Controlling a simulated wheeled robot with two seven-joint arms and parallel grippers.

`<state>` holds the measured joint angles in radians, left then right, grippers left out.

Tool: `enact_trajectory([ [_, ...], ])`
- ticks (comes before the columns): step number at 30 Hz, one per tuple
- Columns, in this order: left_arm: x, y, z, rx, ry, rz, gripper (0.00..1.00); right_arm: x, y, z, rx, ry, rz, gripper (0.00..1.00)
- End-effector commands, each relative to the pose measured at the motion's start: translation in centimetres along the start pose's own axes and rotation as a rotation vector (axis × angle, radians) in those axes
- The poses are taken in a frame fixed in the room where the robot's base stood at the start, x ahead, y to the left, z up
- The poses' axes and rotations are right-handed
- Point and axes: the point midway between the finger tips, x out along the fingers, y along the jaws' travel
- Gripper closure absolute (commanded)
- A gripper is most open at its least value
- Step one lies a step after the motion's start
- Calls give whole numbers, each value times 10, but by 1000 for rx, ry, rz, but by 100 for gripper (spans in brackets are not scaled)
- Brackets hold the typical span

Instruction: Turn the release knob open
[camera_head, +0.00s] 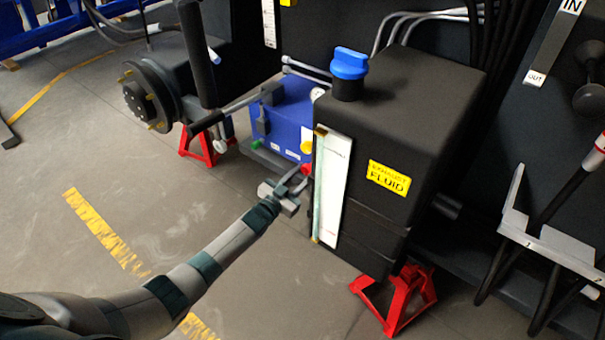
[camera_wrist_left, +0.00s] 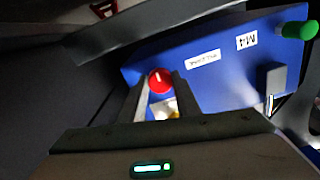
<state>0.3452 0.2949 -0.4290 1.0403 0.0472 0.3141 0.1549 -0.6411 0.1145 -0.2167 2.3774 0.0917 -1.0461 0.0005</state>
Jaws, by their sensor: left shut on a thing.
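A small round red knob (camera_head: 306,169) shows on the blue box (camera_head: 288,112), beside the black exhaust fluid tank. In the left wrist view the red knob (camera_wrist_left: 160,80), with a short white mark on its face, sits between the two fingertips. My left gripper (camera_head: 298,179) reaches in from the lower left and is shut on this knob. The fingers (camera_wrist_left: 159,88) lie on either side of it. A yellow part shows just below the knob in the wrist view. My right gripper is in neither view.
The black tank (camera_head: 410,120) with its blue cap (camera_head: 349,63) stands close to the right of my left gripper. A green knob (camera_wrist_left: 300,30) is on the box's other end. Red jack stands (camera_head: 398,297) rest on the floor. Floor at the left is open.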

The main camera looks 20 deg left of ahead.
Motion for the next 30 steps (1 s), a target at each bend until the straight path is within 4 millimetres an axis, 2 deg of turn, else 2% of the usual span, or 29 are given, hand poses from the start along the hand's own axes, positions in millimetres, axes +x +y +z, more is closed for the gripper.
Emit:
enact_trajectory([
  [17,-1,0,2,-45,-6,1,93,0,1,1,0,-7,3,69],
  [18,-1,0,2,-44,-5,1,61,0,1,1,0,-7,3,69],
  [19,-1,0,2,-44,-5,1,54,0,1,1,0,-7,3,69],
  [30,-1,0,1,-44,-3,0,52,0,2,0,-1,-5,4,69],
])
